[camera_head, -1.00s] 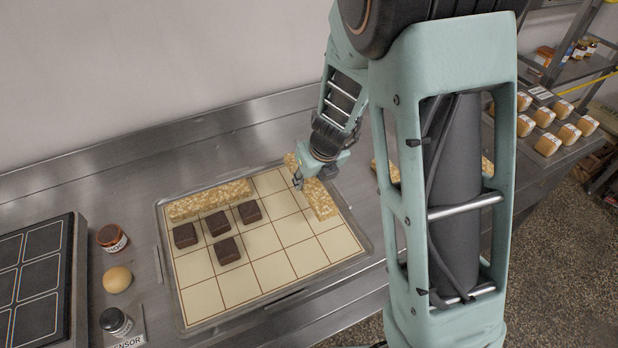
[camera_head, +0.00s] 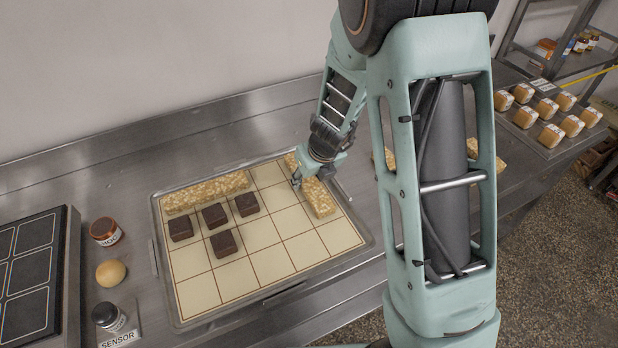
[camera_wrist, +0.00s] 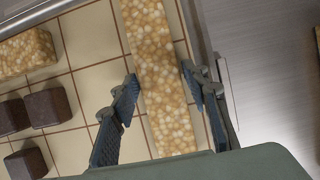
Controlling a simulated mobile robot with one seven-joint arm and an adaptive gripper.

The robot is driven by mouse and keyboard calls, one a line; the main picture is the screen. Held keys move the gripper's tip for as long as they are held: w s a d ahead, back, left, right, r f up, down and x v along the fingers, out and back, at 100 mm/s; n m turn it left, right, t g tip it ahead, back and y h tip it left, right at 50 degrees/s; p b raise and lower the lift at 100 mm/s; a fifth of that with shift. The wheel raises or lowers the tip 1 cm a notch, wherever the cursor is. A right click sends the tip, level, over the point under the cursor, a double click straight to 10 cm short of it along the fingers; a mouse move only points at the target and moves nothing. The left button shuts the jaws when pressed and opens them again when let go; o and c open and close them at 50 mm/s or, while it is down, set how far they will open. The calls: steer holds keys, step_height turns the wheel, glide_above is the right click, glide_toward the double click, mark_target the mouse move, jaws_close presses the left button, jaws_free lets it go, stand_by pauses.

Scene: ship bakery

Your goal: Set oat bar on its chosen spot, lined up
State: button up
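The oat bar (camera_head: 320,198) is long, pale and nubbly. It lies along the right-hand column of the cream gridded mat (camera_head: 223,287). In the wrist view the oat bar (camera_wrist: 158,60) runs roughly parallel to the grid lines, its near end between my fingers. My gripper (camera_head: 298,181) is low over the bar at the mat's back right. Whether the bar's underside touches the mat is hidden.
Another oat bar (camera_head: 207,192) lies along the mat's back left edge. Several dark brown squares (camera_head: 222,243) sit just in front of it. Left of the mat stand a jar (camera_head: 106,232), a bun (camera_head: 110,273) and a dark-lidded jar (camera_head: 108,316). The mat's front cells are bare.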

steer(key=shift+o, duration=0.8)
steer(key=shift+r, duration=0.2)
steer(key=p+v, duration=0.5)
steer(key=v, duration=0.6)
steer(key=shift+s+r, duration=0.25)
steer(key=shift+r, duration=0.1)
steer(key=shift+d+r, duration=0.1)
